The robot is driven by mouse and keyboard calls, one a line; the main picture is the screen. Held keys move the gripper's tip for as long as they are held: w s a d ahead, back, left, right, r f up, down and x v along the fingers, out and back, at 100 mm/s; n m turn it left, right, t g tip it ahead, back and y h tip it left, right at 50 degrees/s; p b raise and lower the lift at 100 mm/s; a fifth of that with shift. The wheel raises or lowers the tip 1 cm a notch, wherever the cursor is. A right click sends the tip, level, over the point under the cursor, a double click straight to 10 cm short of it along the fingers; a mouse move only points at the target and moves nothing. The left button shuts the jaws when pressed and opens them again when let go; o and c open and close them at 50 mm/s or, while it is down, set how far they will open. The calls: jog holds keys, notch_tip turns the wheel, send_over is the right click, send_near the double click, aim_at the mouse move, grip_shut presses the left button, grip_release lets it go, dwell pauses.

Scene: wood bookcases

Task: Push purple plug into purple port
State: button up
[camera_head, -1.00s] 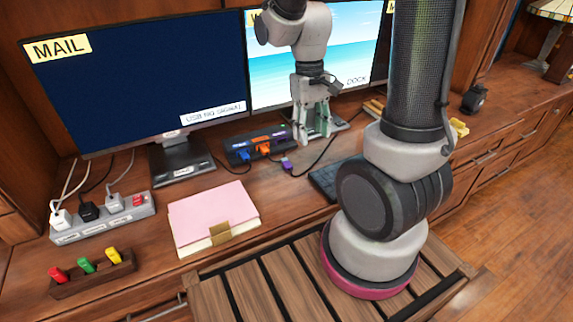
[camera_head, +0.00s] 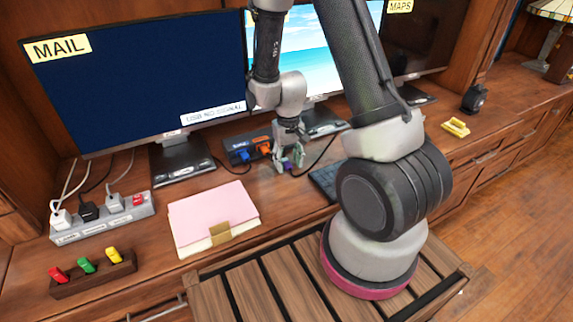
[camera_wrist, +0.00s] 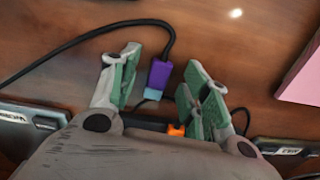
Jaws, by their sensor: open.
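The purple plug (camera_wrist: 160,74) with its pale blue tip and black cable lies on the desk between my open fingers in the wrist view; a bit of its purple shows in the head view (camera_head: 288,167). My gripper (camera_head: 288,163) is open and low over the desk, its green-padded fingers (camera_wrist: 157,85) on either side of the plug. I cannot tell if either finger touches it. The dark port box (camera_head: 232,143) stands behind my gripper, with blue and orange plugs in its front. The purple port is hidden behind my gripper and wrist.
Monitors stand along the back, close behind the port box. A keyboard (camera_head: 324,180) lies right of my gripper, and a pink folder (camera_head: 212,212) lies to the left. A power strip (camera_head: 103,217) is farther left. A yellow object (camera_head: 456,127) is at the right.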

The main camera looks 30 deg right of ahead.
aim_at(289, 165)
jog(key=shift+f, duration=0.3)
jog(key=c, duration=0.9)
jog(key=shift+m, duration=0.3)
jog(key=r, duration=0.2)
jog(key=s+d+r, duration=0.1)
jog(key=r, duration=0.1)
jog(key=s+r, duration=0.1)
jog(key=r, duration=0.1)
jog(key=shift+d+r, duration=0.1)
jog(key=shift+d, duration=0.3)
jog(key=shift+n, duration=0.6)
jog(key=f, duration=0.1)
jog(key=w+f, duration=0.1)
jog(key=f, duration=0.1)
jog(key=d+f, duration=0.1)
jog(key=shift+w+d+f, duration=0.1)
jog(key=shift+w+f, duration=0.1)
jog(key=shift+f, duration=0.15)
jog(key=shift+w+r, duration=0.1)
jog(key=shift+w, duration=0.15)
